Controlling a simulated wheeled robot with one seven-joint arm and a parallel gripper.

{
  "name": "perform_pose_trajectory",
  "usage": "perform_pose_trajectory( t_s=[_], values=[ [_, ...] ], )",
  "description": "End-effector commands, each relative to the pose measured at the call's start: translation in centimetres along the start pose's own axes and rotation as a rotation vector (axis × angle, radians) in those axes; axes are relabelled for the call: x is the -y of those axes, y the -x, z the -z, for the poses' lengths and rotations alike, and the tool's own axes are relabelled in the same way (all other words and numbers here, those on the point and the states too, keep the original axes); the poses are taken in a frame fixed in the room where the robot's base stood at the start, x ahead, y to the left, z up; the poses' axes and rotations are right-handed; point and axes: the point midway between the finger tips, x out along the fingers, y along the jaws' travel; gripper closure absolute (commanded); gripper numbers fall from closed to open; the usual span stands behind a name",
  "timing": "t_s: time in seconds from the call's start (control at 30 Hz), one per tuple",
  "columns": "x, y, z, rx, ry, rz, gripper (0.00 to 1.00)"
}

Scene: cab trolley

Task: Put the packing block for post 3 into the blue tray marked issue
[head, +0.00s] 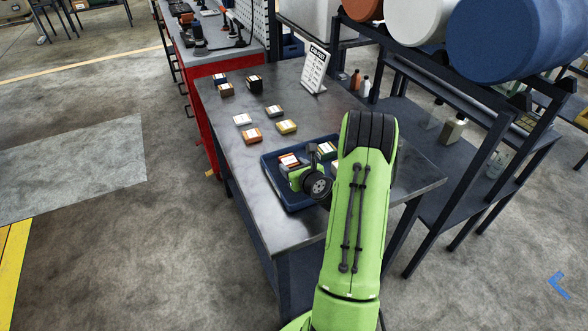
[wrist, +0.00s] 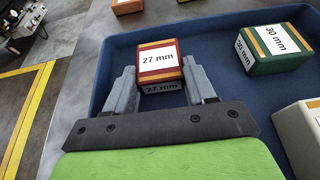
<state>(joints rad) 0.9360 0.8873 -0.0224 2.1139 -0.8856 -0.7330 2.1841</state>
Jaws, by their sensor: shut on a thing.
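My gripper (wrist: 163,88) is shut on a red block (wrist: 158,58) with an orange band and a "27 mm" label; a finger lies along each side of it. The blue tray (wrist: 112,75) is beneath and around the block in the wrist view. Whether the block touches the tray floor I cannot tell. In the head view my gripper (head: 300,172) is over the blue tray (head: 267,171), with the held block (head: 288,160) at its left part. The tray's marking is not visible. My arm hides the tray's right side.
A green "30 mm" block (wrist: 276,48) and a cream block (wrist: 302,135) are in the tray. Several blocks, including a yellow one (head: 287,127) and an orange one (head: 252,136), lie farther back on the table. A printed card (head: 315,68) stands behind, its small text unreadable.

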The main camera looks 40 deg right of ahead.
Motion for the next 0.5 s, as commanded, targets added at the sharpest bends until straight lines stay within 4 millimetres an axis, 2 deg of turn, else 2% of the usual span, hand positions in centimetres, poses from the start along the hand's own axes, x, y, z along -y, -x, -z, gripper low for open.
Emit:
perform_pose_trajectory(
  t_s=[0.17,0.2,0.33,0.5],
  values=[
    [-0.01,-0.10,0.27,0.000,-0.001,0.000,0.77],
    [-0.02,-0.06,0.18,-0.001,-0.001,0.000,0.39],
    [-0.02,-0.05,0.15,-0.001,0.000,-0.001,0.20],
    [-0.03,-0.05,0.14,-0.001,0.000,-0.001,0.20]
  ],
)
